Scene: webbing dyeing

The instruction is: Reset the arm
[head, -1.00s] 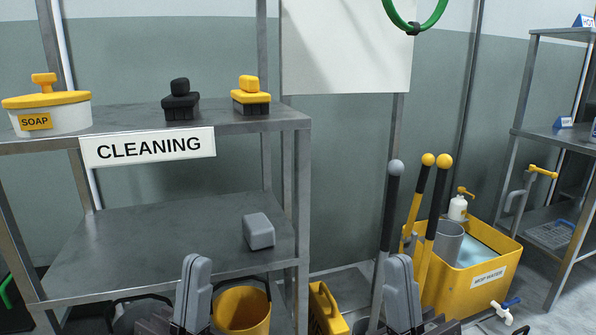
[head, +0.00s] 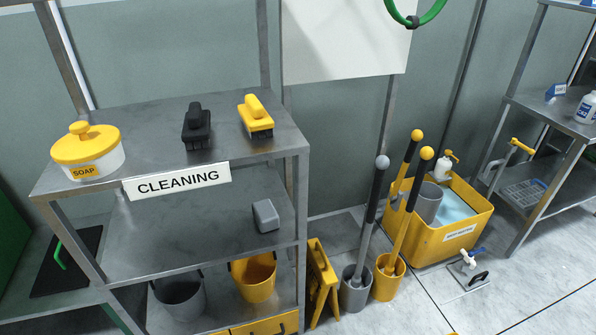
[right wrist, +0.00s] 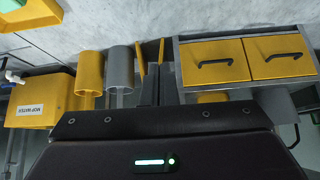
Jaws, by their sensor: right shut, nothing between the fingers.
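My right gripper (right wrist: 150,88) shows in the right wrist view, with its dark fingers together and nothing between them. It points toward the lower part of the cleaning rack and the floor, apart from everything visible. Neither gripper shows in the head view, and my left gripper is in neither current view.
The cleaning rack (head: 70,185) holds a soap tub (head: 88,152), a black brush (head: 196,128), a yellow brush (head: 256,116) and a grey block (head: 266,215). A folded yellow sign (head: 322,280), long-handled tools in holders and a yellow mop-water bin (head: 425,247) stand right.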

